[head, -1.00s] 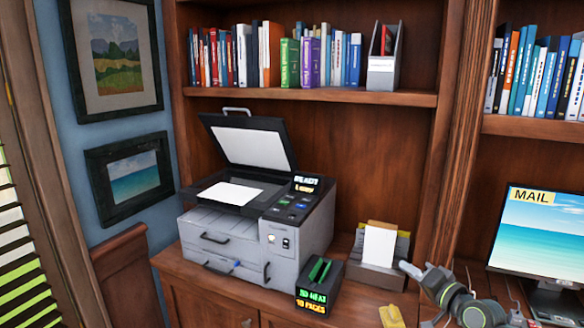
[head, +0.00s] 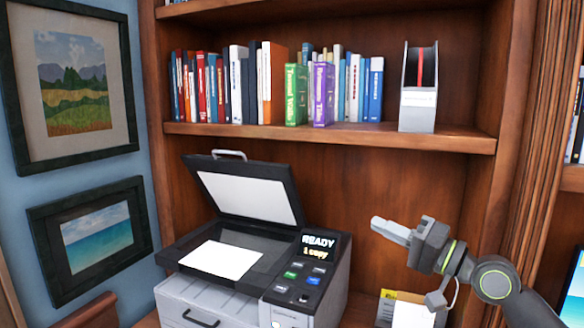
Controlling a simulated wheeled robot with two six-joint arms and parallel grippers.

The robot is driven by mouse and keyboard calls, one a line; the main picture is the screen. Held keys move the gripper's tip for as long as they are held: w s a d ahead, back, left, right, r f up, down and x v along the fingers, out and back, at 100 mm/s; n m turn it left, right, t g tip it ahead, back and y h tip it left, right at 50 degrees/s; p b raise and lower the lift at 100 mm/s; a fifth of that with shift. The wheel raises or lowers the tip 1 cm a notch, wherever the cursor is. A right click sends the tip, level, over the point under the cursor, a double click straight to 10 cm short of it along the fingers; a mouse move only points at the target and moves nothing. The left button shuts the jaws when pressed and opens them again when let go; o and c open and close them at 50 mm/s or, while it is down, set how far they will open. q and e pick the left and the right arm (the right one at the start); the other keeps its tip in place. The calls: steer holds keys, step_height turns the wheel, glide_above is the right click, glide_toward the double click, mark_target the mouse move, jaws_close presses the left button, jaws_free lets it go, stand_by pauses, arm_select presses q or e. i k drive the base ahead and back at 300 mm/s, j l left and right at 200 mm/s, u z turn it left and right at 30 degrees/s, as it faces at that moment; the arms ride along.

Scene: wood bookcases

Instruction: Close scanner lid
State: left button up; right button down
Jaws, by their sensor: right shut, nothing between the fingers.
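The scanner (head: 255,277) stands on the wood cabinet, with its lid (head: 248,190) raised and tilted back. The lid has a dark frame, a white underside and a grey handle (head: 229,154) at its top edge. A white sheet (head: 221,259) lies on the scanner bed. The control panel's screen (head: 313,246) reads "READY" and "1 copy". My right gripper (head: 376,224) is shut and empty, to the right of the lid and apart from it, pointing left. My left gripper is not in view.
A bookshelf with several books (head: 215,88) and a grey file holder (head: 418,98) runs above the scanner. A paper holder with a white sheet (head: 412,314) stands below my right arm. Framed pictures (head: 97,240) hang at the left. Open space lies between my gripper and the lid.

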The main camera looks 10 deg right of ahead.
mark_target(265, 192)
steer(key=i, duration=1.1)
